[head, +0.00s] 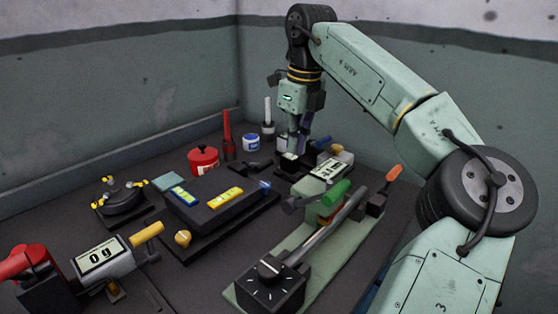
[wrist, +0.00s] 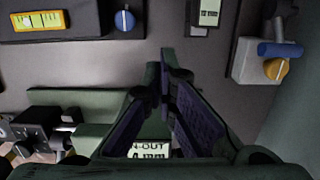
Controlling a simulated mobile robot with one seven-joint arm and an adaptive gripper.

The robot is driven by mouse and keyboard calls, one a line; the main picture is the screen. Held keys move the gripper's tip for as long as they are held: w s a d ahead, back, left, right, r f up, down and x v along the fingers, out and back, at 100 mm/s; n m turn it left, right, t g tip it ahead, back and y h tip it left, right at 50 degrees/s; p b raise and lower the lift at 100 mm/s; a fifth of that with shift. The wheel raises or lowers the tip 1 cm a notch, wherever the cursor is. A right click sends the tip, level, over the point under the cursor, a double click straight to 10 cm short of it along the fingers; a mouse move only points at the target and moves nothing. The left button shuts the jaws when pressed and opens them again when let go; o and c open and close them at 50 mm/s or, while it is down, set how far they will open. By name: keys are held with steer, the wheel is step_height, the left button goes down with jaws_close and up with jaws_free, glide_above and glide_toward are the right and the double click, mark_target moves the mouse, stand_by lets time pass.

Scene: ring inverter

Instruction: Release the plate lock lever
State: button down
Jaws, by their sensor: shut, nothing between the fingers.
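No part carries a readable plate lock label, so I cannot tell which lever it is. A green-handled lever (head: 334,193) stands on the long pale green bench unit (head: 318,262). An orange-tipped handle (head: 393,173) rises at that unit's far right end. My gripper (head: 291,155) points down over the far end of the table, behind a small display (head: 328,168). In the wrist view my gripper (wrist: 165,62) has its fingertips together, with nothing between them. A grey block with a blue bar (wrist: 280,49) and a yellow knob (wrist: 276,69) lies to their right.
A dark box with yellow gauges (head: 222,200) sits mid-table. A round black fixture with yellow tips (head: 122,197), a red pot (head: 203,160) and a 0 g display (head: 100,257) stand left. Walls close off the back.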

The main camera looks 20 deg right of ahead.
steer(key=f, duration=0.3)
steer(key=f+p, duration=0.1)
steer(key=f, duration=0.2)
steer(key=w+f, duration=0.1)
steer(key=f, duration=0.3)
steer(key=shift+a, duration=0.35)
steer(key=shift+w+a+r+p, duration=0.35)
steer(key=shift+w+r+p, duration=0.05)
steer(key=shift+w+p, duration=0.15)
steer(key=shift+w+a+r+p, duration=0.35)
steer(key=shift+w+r+p, duration=0.05)
steer(key=shift+w, duration=0.15)
steer(key=shift+w+a+r, duration=0.15)
steer(key=shift+w+a, duration=0.15)
steer(key=shift+w, duration=0.2)
steer(key=shift+a+r, duration=0.15)
steer(key=shift+r, duration=0.15)
steer(key=shift+w+r, duration=0.1)
